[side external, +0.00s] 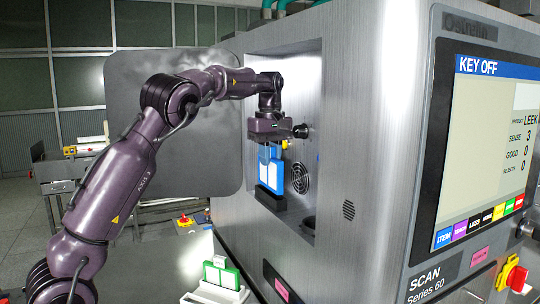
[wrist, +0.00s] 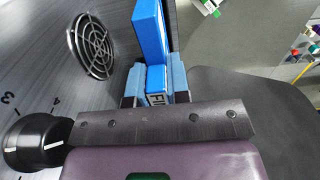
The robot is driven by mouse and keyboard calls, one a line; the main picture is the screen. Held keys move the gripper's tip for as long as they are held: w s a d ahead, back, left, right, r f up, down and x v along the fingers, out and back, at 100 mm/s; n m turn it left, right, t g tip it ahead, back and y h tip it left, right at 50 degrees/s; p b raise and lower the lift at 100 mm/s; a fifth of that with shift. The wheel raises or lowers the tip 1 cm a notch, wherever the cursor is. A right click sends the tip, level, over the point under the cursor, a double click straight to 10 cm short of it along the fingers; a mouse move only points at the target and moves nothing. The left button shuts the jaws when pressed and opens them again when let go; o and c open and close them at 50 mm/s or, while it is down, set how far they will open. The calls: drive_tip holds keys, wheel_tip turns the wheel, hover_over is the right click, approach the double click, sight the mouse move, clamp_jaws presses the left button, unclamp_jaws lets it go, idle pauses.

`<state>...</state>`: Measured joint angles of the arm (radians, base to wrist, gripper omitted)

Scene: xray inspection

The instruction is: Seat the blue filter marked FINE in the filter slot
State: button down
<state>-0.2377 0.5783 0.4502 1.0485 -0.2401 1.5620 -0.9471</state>
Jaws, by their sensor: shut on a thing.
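The blue filter (wrist: 150,35) stands upright between the fingers of my gripper (wrist: 155,88) in the wrist view. Part of its label, "FI", shows near the jaws; the rest is hidden. In the side view my gripper (side external: 269,150) is inside the machine's recess, pointing down and shut on the filter's upper part. The filter (side external: 271,178) has its lower end at the black filter slot (side external: 269,197) on the recess floor. I cannot tell how deep it sits in the slot.
A round fan grille (side external: 300,178) and a black knob (side external: 300,131) are on the recess wall close to my gripper. The open door (side external: 170,125) stands left of the recess. A white holder with a green-framed piece (side external: 222,275) stands below in front.

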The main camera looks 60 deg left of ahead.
sight(270, 169)
drive_tip(key=shift+f, duration=1.8)
drive_tip(key=c, duration=1)
unclamp_jaws()
wheel_tip(270, 169, up, 7)
drive_tip(key=shift+r, duration=0.2)
